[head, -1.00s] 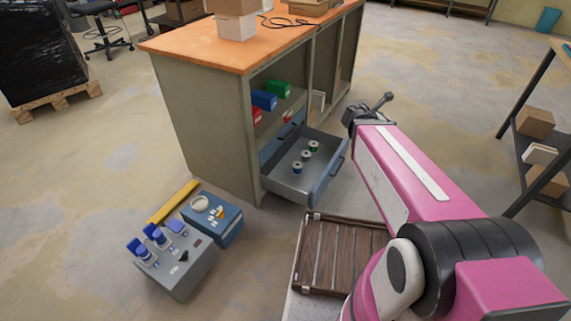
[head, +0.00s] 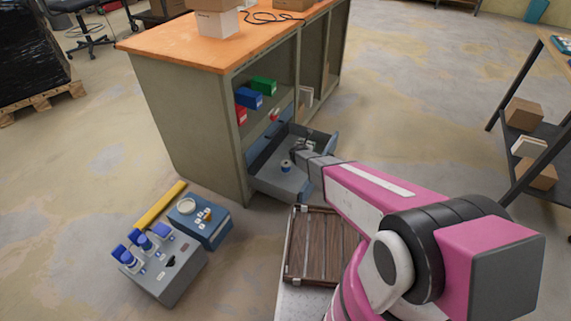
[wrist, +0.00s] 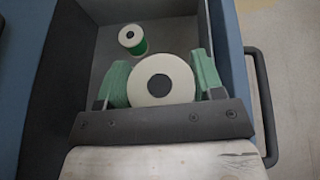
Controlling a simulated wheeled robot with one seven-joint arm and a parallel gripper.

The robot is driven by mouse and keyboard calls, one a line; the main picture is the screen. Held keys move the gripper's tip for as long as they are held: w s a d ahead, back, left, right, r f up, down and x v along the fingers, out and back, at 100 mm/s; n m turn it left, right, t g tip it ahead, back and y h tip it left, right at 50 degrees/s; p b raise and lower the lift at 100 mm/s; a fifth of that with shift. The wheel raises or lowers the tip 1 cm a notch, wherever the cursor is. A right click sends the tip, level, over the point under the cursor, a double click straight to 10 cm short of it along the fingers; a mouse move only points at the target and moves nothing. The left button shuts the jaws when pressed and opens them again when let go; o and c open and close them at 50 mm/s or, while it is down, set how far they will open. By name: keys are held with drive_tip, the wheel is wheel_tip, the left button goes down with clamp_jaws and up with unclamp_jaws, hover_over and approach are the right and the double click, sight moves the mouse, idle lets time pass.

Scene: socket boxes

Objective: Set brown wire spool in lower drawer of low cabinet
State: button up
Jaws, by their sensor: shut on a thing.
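The open drawer (head: 275,183) of the low cabinet (head: 185,130) is pulled out near the floor. My gripper (head: 306,147) reaches down into it. In the wrist view, my gripper (wrist: 162,82) is shut on a spool (wrist: 143,88), its green pads on both sides. I see this spool's white round top with a dark centre; its wire colour is hidden. A green spool (wrist: 132,39) stands in the drawer just beyond it. A blue spool (head: 286,165) stands in the drawer in the head view. Whether the held spool touches the drawer floor I cannot tell.
Blue (head: 249,98), green (head: 263,85) and red boxes sit on the shelf above the drawer. The drawer's walls and handle (wrist: 264,105) are close around my gripper. A brown slatted crate (head: 318,245) and a grey socket box (head: 165,270) are in front of the cabinet.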

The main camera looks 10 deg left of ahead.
drive_tip(key=shift+n+y, duration=0.3)
drive_tip(key=f, duration=0.3)
drive_tip(key=a+f, duration=0.1)
drive_tip(key=f, duration=0.5)
drive_tip(key=shift+w+a, duration=0.2)
drive_tip(key=shift+w, duration=0.05)
drive_tip(key=shift+f, duration=2.15)
drive_tip(key=shift+f, duration=0.2)
drive_tip(key=o, duration=1)
drive_tip(key=shift+o, duration=0.2)
